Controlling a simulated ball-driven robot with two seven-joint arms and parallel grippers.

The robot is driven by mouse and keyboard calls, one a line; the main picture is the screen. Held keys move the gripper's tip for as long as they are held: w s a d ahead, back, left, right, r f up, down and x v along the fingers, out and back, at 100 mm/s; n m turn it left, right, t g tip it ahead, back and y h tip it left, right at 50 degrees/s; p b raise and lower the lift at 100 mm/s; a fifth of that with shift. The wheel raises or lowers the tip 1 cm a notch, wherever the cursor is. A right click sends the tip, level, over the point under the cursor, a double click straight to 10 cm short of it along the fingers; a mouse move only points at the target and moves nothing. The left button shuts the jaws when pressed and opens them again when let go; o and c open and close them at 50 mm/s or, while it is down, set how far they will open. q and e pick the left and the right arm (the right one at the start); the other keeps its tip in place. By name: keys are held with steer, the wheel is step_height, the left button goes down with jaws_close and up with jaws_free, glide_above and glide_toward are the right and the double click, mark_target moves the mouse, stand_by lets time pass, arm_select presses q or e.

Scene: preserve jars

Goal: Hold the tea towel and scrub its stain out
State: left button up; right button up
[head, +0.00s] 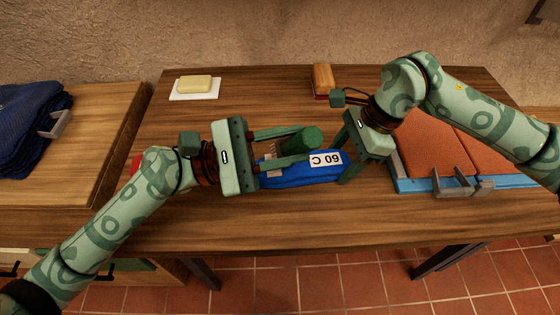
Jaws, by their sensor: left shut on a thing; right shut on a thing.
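The tea towel (300,179) is a bright blue folded bundle on the wooden table, with a white tag reading "60 C" on top. Pale striped bristles (272,152) show near the palm. My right gripper (346,160) is at the towel's right end, with its lower finger against it, and appears shut on the blue cloth. No stain can be made out; the grippers cover part of the towel.
A yellow soap bar (195,83) lies on a white dish at the back left. Orange cloths (430,160) lie in a blue tray (412,186) at right. Dark blue cloths (30,125) are on the left table. The front of the table is clear.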

arm_select(q)
steer(key=shift+f, duration=0.35)
arm_select(e)
steer(key=shift+f, duration=0.15)
arm_select(q)
steer(key=shift+s+d+r, duration=0.1)
steer(key=shift+s, duration=0.95)
steer(key=shift+w+a, duration=0.2)
steer(key=shift+w, duration=1.85)
steer(key=s, duration=0.4)
steer(key=shift+d, duration=0.2)
